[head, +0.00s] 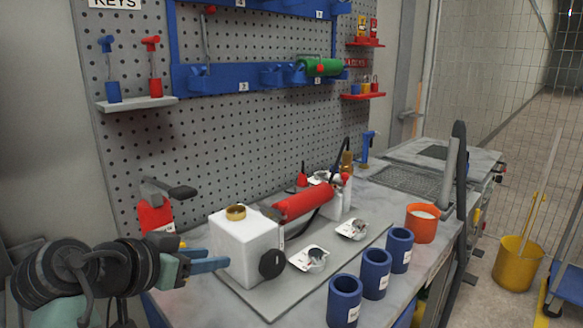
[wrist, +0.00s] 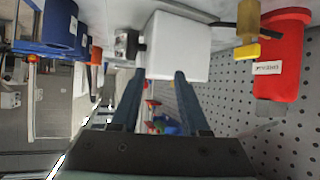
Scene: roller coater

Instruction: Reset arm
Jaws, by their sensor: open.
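My gripper (head: 212,260) is at the lower left in the head view, its blue fingers pointing right toward a white box-shaped canister (head: 245,245). In the wrist view, my gripper (wrist: 159,76) shows two dark blue fingers spread apart with nothing held between them. The white canister (wrist: 178,47) lies just beyond the fingertips there. I cannot tell whether a fingertip touches it. My dark, ribbed arm reaches in from the left edge in the head view.
The bench holds a red roller (head: 302,203), several blue cups (head: 375,272) and an orange cup (head: 422,223). A red container (head: 155,217) stands by the pegboard (head: 240,130), and in the wrist view (wrist: 280,55). A yellow bucket (head: 517,262) stands on the floor at right.

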